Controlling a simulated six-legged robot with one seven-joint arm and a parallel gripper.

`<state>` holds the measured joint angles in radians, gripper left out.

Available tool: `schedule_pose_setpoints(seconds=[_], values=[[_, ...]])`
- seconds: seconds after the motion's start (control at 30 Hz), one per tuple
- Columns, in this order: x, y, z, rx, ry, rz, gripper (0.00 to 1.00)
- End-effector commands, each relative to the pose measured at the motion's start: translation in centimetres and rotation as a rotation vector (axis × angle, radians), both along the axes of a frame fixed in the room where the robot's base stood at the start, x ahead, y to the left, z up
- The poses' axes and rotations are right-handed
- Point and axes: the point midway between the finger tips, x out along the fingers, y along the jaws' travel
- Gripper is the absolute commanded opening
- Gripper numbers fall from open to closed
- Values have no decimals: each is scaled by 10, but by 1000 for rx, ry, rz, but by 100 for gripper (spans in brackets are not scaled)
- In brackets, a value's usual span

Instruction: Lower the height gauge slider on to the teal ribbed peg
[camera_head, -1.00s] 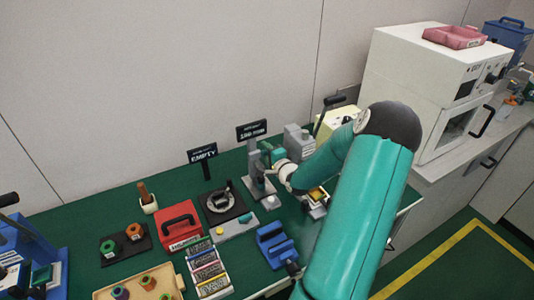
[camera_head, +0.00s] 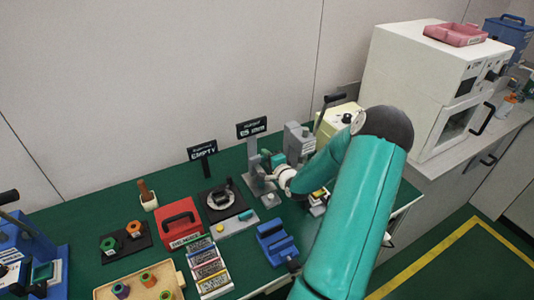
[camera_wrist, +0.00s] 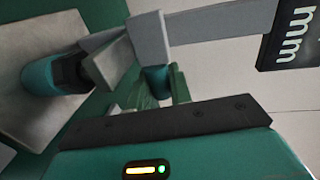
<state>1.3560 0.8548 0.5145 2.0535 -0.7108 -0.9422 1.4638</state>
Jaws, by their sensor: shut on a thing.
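The height gauge (camera_head: 253,168) stands on the green bench in the head view, a grey column on a grey base. In the wrist view, the slider (camera_wrist: 150,40) is a grey block with a grey jaw (camera_wrist: 110,63) reaching toward the teal peg (camera_wrist: 42,78). The peg stands on the grey base and has a dark top end. The jaw is close to that end; I cannot tell whether they touch. My gripper (camera_head: 271,169) is shut on the slider, beside the column; its fingers and grip are partly hidden in both views.
A blue vise (camera_head: 273,240) stands in front; a grey machine (camera_head: 299,140) is close right.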

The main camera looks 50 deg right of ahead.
Motion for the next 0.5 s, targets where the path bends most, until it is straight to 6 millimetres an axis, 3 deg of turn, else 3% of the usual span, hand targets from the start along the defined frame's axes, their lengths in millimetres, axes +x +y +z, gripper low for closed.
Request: schedule_pose_setpoints(seconds=[0.2, 0.23, 0.3, 0.5], values=[[0, 0, 0, 0, 2, 1, 0], [0, 0, 0, 0, 2, 1, 25], [0, 0, 0, 0, 2, 1, 38], [0, 0, 0, 0, 2, 0, 42]])
